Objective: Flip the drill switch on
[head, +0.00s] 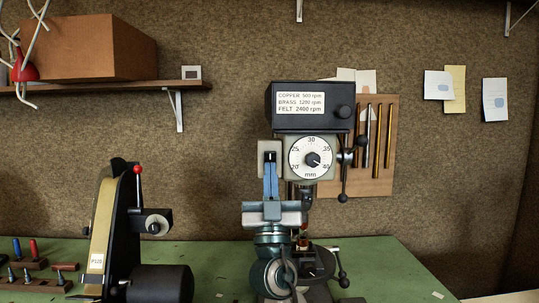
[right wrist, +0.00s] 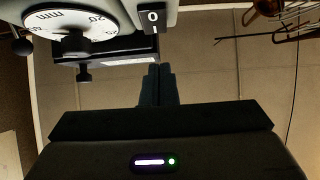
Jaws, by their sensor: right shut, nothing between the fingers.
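The drill press (head: 312,120) stands against the back wall, with a black top housing and a white depth dial (head: 310,157). Its dark rocker switch (head: 270,156) sits in a grey panel left of the dial. In the right wrist view the switch (right wrist: 152,17) is at the top with a white O and a dash; which side is pressed I cannot tell. My right gripper (head: 270,168) is shut and empty, its blue-looking fingers pointing up at the switch. In the right wrist view its dark fingertips (right wrist: 157,68) are together, apart from the switch in the picture. Contact is unclear. My left gripper is out of view.
A belt sander (head: 105,235) with a red-tipped lever stands left on the green bench (head: 220,265). The drill's feed handle (head: 345,175) is right of the dial, before a wooden board with rods (head: 374,145). A shelf (head: 120,87) holds a brown box.

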